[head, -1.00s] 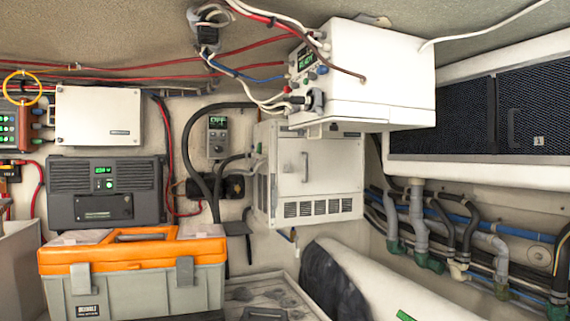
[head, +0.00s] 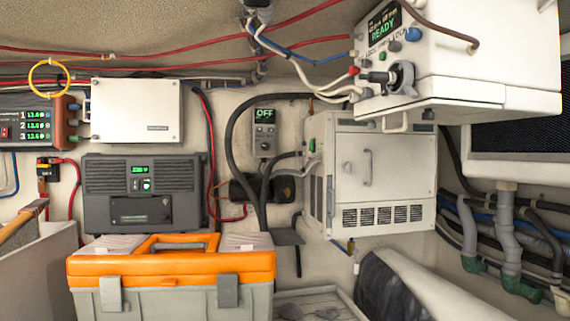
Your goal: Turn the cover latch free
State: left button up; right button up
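A white unit (head: 480,62) hangs at the upper right, with a green "READY" display, several coloured knobs and a grey latch-like fitting (head: 402,79) with a black lever on its left face. Below it, a white wall cabinet (head: 392,158) has a closed front door with a small upright handle (head: 367,167) and vent slots along the bottom. I cannot tell for certain which of these fittings is the cover latch. Neither of my grippers is in view.
An orange-lidded toolbox (head: 170,265) stands low in front of a dark power unit (head: 142,195). A small wall panel (head: 264,133) reads "OFF". Hoses and pipes (head: 508,235) run along the right wall. Red and blue cables cross overhead. A grey bin (head: 40,260) stands at the left.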

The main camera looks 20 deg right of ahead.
aim_at(348, 167)
jog(key=u, duration=0.05)
jog(key=i, duration=0.95)
jog(key=z, duration=0.45)
